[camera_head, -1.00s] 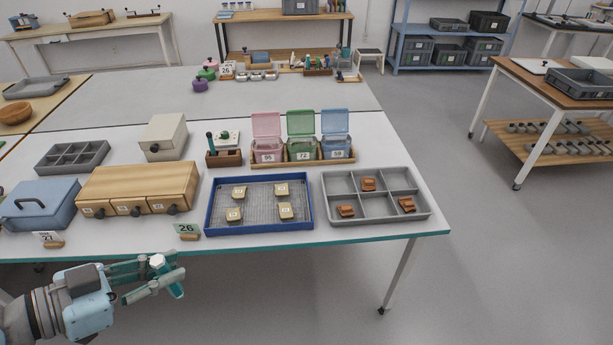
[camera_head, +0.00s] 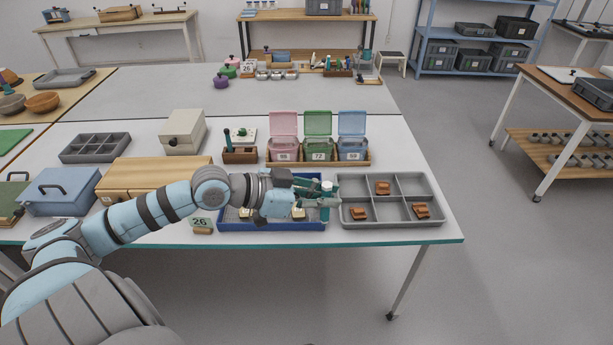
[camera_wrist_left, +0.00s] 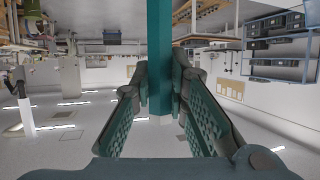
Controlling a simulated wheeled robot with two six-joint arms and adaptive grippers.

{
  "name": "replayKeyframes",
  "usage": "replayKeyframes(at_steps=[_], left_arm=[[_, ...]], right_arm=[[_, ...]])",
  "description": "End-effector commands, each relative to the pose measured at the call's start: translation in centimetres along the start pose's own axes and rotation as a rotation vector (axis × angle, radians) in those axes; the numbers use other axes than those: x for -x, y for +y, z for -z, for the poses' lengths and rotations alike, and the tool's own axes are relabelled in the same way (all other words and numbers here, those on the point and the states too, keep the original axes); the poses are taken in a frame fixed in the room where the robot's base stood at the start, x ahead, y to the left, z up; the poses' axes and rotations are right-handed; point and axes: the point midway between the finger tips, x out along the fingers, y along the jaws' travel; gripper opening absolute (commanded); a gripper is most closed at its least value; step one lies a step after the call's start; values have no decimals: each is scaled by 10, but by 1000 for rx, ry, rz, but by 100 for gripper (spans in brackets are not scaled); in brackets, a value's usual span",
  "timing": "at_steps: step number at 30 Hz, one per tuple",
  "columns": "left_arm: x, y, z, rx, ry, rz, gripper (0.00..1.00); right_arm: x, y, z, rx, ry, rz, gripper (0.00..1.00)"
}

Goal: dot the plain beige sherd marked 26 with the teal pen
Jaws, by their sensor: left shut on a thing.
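My left gripper (camera_head: 325,195) is shut on the teal pen (camera_head: 327,205), which stands upright with a pale top end. They are over the right edge of the blue tray (camera_head: 270,228). In the left wrist view the teal pen (camera_wrist_left: 160,55) runs between the two finger pads. Two beige sherds show below my forearm in the tray, one at the left (camera_head: 245,212) and one at the right (camera_head: 298,213); my arm hides the tray's back part. Their marks are too small to read. A green card marked 26 (camera_head: 201,221) stands left of the tray.
A grey compartment tray (camera_head: 392,222) with three orange-brown sherds lies right of the blue tray. Behind stand pink, green and blue lidded boxes (camera_head: 318,150) and a wooden pen block (camera_head: 240,155). A wooden drawer box (camera_head: 150,175) is at the left, partly behind my arm.

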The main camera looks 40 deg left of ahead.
Motion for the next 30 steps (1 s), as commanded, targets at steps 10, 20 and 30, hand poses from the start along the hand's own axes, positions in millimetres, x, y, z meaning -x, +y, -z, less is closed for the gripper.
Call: replayKeyframes(at_steps=[10, 20, 30], left_arm=[[-25, -171, -68, 237, 2, 542, 0], [-45, -202, -118, 294, 0, 712, 0], [-62, -201, -158, 290, 0, 711, 0]], right_arm=[[5, 1, 1, 0, 0, -1, 40], [-2, 3, -2, 2, -3, -4, 40], [-50, 0, -8, 2, -5, -4, 40]])
